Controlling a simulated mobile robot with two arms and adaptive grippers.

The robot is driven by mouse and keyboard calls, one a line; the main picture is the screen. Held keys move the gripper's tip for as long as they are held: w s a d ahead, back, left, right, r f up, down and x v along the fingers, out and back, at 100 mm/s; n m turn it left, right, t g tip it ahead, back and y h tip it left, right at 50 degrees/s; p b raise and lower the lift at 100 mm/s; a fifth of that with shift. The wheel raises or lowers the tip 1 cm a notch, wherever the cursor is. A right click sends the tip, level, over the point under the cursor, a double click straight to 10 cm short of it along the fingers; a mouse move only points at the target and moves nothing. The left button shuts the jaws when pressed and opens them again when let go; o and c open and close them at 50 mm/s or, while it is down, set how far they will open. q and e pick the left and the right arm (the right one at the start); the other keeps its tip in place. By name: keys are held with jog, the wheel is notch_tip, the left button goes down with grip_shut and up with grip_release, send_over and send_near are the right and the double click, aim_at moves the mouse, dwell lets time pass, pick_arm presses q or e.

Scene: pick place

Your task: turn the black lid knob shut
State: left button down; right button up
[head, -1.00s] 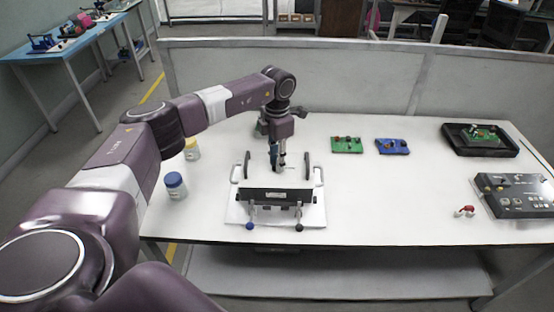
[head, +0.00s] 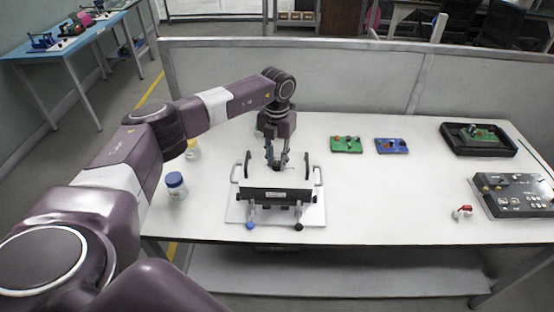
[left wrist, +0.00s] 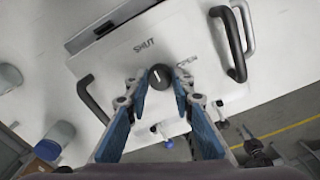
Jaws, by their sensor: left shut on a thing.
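The white lid panel (left wrist: 200,40) fills the middle of the left wrist view, with black handles and the printed words SHUT and OPEN. The black lid knob (left wrist: 160,77) sits on it near the two words and has a short white mark on top. My left gripper (left wrist: 158,84) points down at the panel, with one blue-padded finger on each side of the knob, shut on it. My right gripper is not in view.
Green (head: 346,145) and blue (head: 392,146) boards, a black tray (head: 510,150) and a dark control panel (head: 520,208) lie right.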

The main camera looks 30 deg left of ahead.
aim_at(277, 163)
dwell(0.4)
pick_arm(q)
jog(key=c, duration=1.7)
grip_release()
jog(key=shift+o, duration=0.2)
notch_tip(277, 163, up, 12)
